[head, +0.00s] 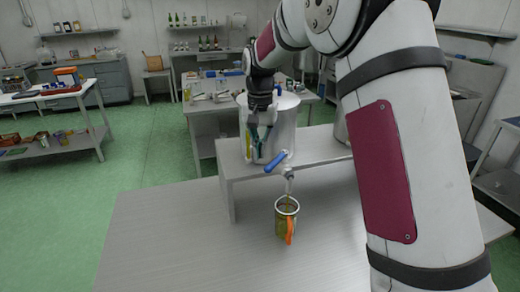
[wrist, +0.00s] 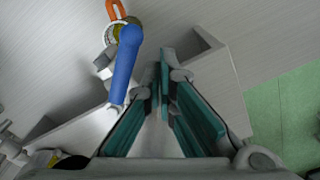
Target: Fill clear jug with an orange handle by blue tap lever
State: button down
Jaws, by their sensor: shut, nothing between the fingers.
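The clear jug with an orange handle (head: 287,212) stands upright on the metal table under the tap spout (head: 289,174). Its orange handle (head: 290,231) faces me. Yellow-green liquid shows in it, and a thin stream appears to run from the spout into it; the level is hard to tell. The blue tap lever (head: 276,161) sticks out sideways to the left; in the wrist view the lever (wrist: 125,65) lies left of my fingers, with the jug (wrist: 127,30) beyond. My gripper (head: 258,157) points down before the steel tank, shut and empty, apart from the lever.
The steel tank (head: 284,125) stands on a raised metal shelf (head: 320,150) above the table (head: 165,235). The table is bare left of the jug. A trolley (head: 55,125) with goods stands on the green floor at left; benches line the back.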

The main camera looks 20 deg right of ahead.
aim_at(277, 161)
jog(key=shift+f, duration=0.15)
jog(key=shift+s+d+f, duration=0.15)
jog(key=shift+f, duration=0.35)
jog(key=shift+s+d+f, duration=0.1)
jog(key=shift+s+f, duration=0.1)
jog(key=shift+f, duration=0.35)
jog(key=shift+s+d+f, duration=0.15)
jog(key=shift+f, duration=0.35)
jog(key=s+d+p, duration=0.2)
jog(key=shift+s+d, duration=0.15)
jog(key=shift+s, duration=0.25)
dwell(5.7)
